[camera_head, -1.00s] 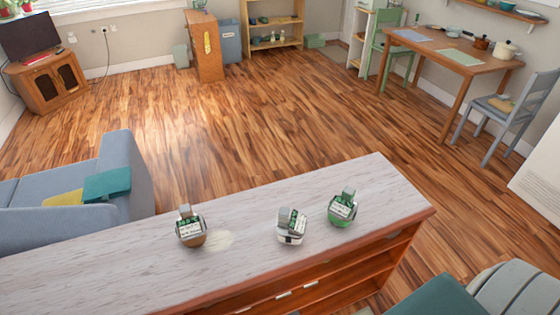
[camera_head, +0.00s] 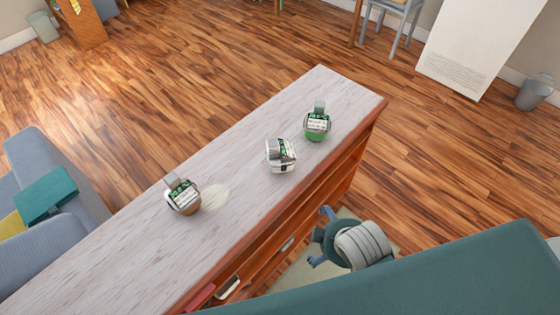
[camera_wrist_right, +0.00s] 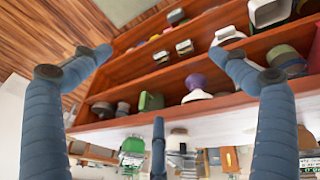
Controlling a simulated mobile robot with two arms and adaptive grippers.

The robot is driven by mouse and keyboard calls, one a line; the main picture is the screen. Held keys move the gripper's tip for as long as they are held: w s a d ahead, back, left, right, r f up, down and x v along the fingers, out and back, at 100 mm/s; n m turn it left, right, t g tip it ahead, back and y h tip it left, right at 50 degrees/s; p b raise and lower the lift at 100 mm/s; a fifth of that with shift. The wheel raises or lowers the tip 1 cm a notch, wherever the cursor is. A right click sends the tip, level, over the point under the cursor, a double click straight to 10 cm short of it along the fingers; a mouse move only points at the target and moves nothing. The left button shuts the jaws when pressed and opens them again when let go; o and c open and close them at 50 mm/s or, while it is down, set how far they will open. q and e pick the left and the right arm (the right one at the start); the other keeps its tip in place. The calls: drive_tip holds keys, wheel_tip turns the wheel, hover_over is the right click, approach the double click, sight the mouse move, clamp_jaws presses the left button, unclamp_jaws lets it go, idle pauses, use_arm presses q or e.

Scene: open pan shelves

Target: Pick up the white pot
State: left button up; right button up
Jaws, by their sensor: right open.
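The white pot (camera_head: 282,163) stands on the pale top of a wooden shelf unit (camera_head: 118,262), between a green pot (camera_head: 316,130) and a brown pot (camera_head: 184,204). It carries a dark green and white label on top. My right gripper (camera_head: 319,238) is open and empty beside the shelf's open front, lower in the picture than the white pot and apart from it. In the right wrist view its blue fingers (camera_wrist_right: 162,78) are spread wide before the shelves. There the white pot (camera_wrist_right: 177,142) shows low in the picture, partly behind a finger. My left gripper is not in view.
In the right wrist view the open shelves hold several items, among them a purple and white one (camera_wrist_right: 196,90) and a green box (camera_wrist_right: 150,102). A blue-grey sofa (camera_head: 50,165) stands at the left. Wooden floor lies clear beyond the shelf unit.

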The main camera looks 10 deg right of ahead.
drive_tip(key=w+r+n+t, duration=0.1)
drive_tip(key=w+r+n, duration=0.1)
drive_tip(key=w+n, duration=0.25)
drive_tip(key=n+t, duration=0.8)
drive_tip(key=n, duration=1.7)
approach(277, 158)
drive_tip(key=w, duration=0.1)
drive_tip(key=x, duration=0.5)
drive_tip(key=shift+a+f, duration=0.15)
drive_tip(key=shift+f, duration=0.2)
drive_tip(key=shift+w, duration=0.6)
drive_tip(key=p+x, duration=0.1)
drive_tip(key=x, duration=0.2)
drive_tip(key=shift+w, duration=0.35)
drive_tip(key=shift+w+f, duration=0.25)
drive_tip(key=shift+w, duration=0.1)
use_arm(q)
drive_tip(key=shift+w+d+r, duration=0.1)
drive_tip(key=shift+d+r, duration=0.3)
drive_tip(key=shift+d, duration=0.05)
use_arm(e)
drive_tip(key=shift+s, duration=0.1)
drive_tip(key=shift+c, duration=0.5)
